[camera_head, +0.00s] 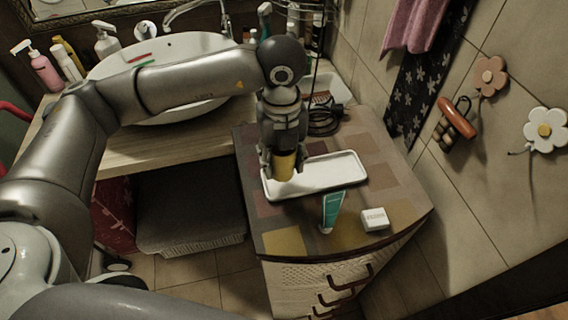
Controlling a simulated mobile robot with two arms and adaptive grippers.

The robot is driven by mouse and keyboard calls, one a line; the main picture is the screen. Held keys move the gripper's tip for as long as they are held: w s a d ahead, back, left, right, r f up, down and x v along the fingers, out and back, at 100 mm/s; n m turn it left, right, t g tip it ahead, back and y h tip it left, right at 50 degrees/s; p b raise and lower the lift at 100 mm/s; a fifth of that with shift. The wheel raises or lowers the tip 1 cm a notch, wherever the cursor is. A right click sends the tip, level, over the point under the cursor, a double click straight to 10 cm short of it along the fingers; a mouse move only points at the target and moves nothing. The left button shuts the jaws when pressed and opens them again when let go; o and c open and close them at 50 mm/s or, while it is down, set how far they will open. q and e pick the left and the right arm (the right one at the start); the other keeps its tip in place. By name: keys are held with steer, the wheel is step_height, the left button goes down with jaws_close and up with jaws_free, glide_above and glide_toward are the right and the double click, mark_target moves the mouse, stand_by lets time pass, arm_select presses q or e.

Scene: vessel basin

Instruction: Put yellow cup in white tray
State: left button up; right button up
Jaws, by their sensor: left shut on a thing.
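The yellow cup (284,167) is between the fingers of my left gripper (283,155), which is shut on it. The cup is over the left part of the white tray (335,175). I cannot tell whether its bottom touches the tray. The tray is a shallow white rectangle on top of the checkered cabinet (392,200). The gripper points down and hides the upper part of the cup. My right gripper does not show.
A teal tube (332,209) stands in front of the tray, with a small white box (375,219) to its right. A coiled black cable (325,118) lies behind the tray. A white basin (160,55) is at the left, and the tiled wall (400,145) is at the right.

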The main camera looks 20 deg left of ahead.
mark_target(284, 170)
arm_select(q)
steer(key=f+p, duration=0.1)
steer(key=f, duration=0.2)
steer(key=shift+w+d+f+p, duration=0.15)
steer(key=shift+w+p, duration=0.05)
steer(key=shift+p, duration=0.2)
steer(key=shift+f, duration=0.2)
steer(key=shift+f, duration=0.1)
steer(key=shift+f+b, duration=0.15)
steer(key=shift+b, duration=0.15)
steer(key=o, duration=0.9)
